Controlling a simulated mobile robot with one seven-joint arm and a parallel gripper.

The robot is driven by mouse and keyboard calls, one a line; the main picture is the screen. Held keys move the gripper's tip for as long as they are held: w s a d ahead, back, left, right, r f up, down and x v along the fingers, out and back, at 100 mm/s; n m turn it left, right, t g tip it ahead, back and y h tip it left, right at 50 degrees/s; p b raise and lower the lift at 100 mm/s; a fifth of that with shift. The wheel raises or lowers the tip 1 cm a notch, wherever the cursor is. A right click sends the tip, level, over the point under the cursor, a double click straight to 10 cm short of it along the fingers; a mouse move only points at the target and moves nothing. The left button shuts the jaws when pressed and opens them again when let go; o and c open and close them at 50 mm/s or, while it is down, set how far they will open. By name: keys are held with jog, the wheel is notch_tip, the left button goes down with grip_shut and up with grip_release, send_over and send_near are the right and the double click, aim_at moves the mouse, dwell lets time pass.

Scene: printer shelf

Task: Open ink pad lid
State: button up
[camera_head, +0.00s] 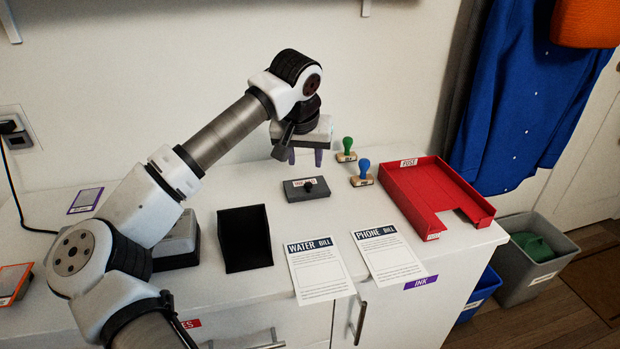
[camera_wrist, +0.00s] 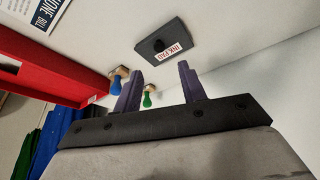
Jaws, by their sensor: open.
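The ink pad (camera_head: 306,189) is a flat dark grey box lying on the white cabinet top, with a black knob and a label on its lid. The lid looks shut. It also shows in the wrist view (camera_wrist: 165,38), labelled "INK PAD", beyond the fingertips. My gripper (camera_head: 304,157) is above and behind the ink pad, fingers pointing down, open and empty. In the wrist view its two purple fingers (camera_wrist: 160,82) stand apart, with nothing between them, and do not touch the pad.
A green-handled stamp (camera_head: 347,150) and a blue-handled stamp (camera_head: 363,173) stand right of the pad. A red tray (camera_head: 430,178) is further right. A black holder (camera_head: 245,238), a water bill (camera_head: 319,268) and a phone bill (camera_head: 388,254) lie in front.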

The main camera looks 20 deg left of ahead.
aim_at(308, 184)
jog(key=x, duration=0.9)
jog(key=shift+d+f+p, duration=0.1)
jog(key=shift+p, duration=0.2)
grip_shut()
